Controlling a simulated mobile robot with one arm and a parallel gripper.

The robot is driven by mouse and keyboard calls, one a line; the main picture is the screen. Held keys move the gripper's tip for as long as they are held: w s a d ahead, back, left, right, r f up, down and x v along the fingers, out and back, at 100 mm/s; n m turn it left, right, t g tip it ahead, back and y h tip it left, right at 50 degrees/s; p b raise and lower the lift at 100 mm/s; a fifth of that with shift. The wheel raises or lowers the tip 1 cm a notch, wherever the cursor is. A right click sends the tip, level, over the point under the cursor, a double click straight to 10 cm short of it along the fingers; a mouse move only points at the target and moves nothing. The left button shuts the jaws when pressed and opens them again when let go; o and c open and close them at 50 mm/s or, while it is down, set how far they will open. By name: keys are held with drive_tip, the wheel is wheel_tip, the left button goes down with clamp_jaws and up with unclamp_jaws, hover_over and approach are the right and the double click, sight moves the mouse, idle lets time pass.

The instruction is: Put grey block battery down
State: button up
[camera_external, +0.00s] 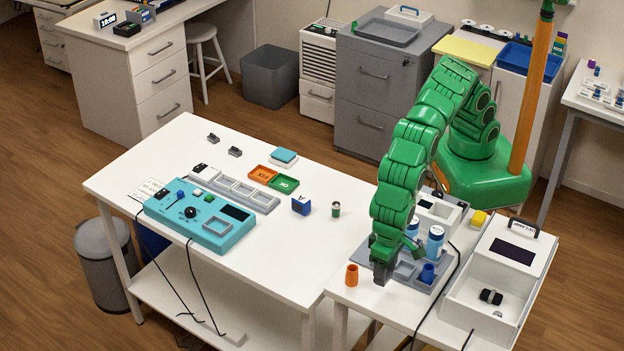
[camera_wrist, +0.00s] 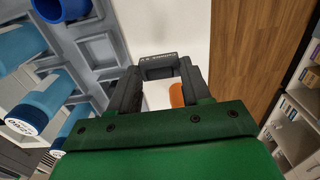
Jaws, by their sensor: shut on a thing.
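My gripper (camera_external: 382,274) is on the green arm, low over the front of the grey tray on the right-hand table. In the wrist view its two dark fingers (camera_wrist: 160,72) are shut on a dark grey block battery (camera_wrist: 160,58) with small pale lettering. The block spans the gap between the fingertips. In the external view I cannot tell the block apart from the dark fingers. I cannot tell whether its underside touches anything.
The grey tray (camera_external: 424,287) has square recesses and holds blue-and-white cylinders (camera_external: 435,243) and a blue cup (camera_external: 428,273). An orange cup (camera_external: 352,275) stands left of the gripper. A white open box (camera_external: 480,312) is at right. The white tabletop (camera_external: 290,255) to the left has free room.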

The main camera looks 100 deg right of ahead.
drive_tip(key=shift+w+a+f, duration=0.1)
drive_tip(key=shift+f, duration=0.1)
wheel_tip(320, 180, down, 3)
drive_tip(key=shift+f, duration=0.2)
drive_tip(key=o, duration=1)
drive_tip(key=shift+o, duration=0.2)
wheel_tip(320, 180, up, 12)
drive_tip(key=shift+r, duration=0.1)
